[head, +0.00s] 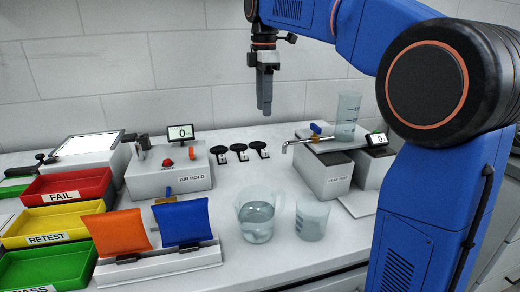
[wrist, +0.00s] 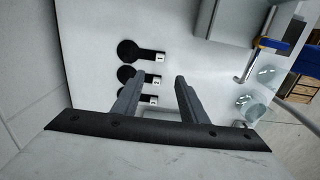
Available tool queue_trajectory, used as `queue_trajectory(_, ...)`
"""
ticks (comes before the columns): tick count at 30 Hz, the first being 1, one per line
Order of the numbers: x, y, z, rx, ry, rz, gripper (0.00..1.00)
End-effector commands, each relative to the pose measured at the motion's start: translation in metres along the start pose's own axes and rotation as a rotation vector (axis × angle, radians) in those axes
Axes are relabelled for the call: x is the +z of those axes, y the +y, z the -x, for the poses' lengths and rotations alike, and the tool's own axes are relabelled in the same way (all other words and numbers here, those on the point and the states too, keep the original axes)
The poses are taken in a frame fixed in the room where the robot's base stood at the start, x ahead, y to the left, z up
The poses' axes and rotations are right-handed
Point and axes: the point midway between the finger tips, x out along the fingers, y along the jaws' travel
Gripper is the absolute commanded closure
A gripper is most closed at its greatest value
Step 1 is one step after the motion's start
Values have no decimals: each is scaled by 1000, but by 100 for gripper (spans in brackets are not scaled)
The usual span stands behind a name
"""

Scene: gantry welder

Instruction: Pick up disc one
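Three black discs with tabs and small white tags lie in a row on the white bench: a left one (head: 219,152), a middle one (head: 239,150) and a right one (head: 260,148). The tag marks are too small to read, so I cannot tell which is disc one. In the wrist view the discs form a column: top (wrist: 129,52), middle (wrist: 125,73) and a lowest one partly hidden behind a finger. My gripper (head: 265,112) points down above the bench, behind and above the discs. In the wrist view its fingers (wrist: 160,80) are apart with nothing held between them.
An AIR HOLD box (head: 168,177) stands left of the discs, a LEAK TEST box (head: 325,170) with a tap to the right. A jug (head: 257,215) and beaker (head: 311,217) stand in front. Orange (head: 118,231) and blue (head: 182,221) pouches and trays (head: 66,187) are at left.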

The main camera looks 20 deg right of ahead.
Motion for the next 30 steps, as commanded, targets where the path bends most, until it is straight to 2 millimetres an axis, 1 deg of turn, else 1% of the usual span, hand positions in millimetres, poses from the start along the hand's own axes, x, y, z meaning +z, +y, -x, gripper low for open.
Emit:
queue_trajectory(1, 0, -1, -10, -3, 0, 0, 61)
queue_trajectory(3, 0, 0, -22, -3, 0, -1, 61)
queue_trajectory(12, 0, 0, -73, -3, 0, -1, 61)
queue_trajectory(15, 0, 0, -84, -2, 0, -1, 61)
queue_trajectory(20, 1, 0, -91, 0, 0, -2, 61)
queue_trajectory(23, 2, 0, -100, -2, 0, -2, 61)
queue_trajectory(30, 4, 0, -132, -2, 0, -2, 61)
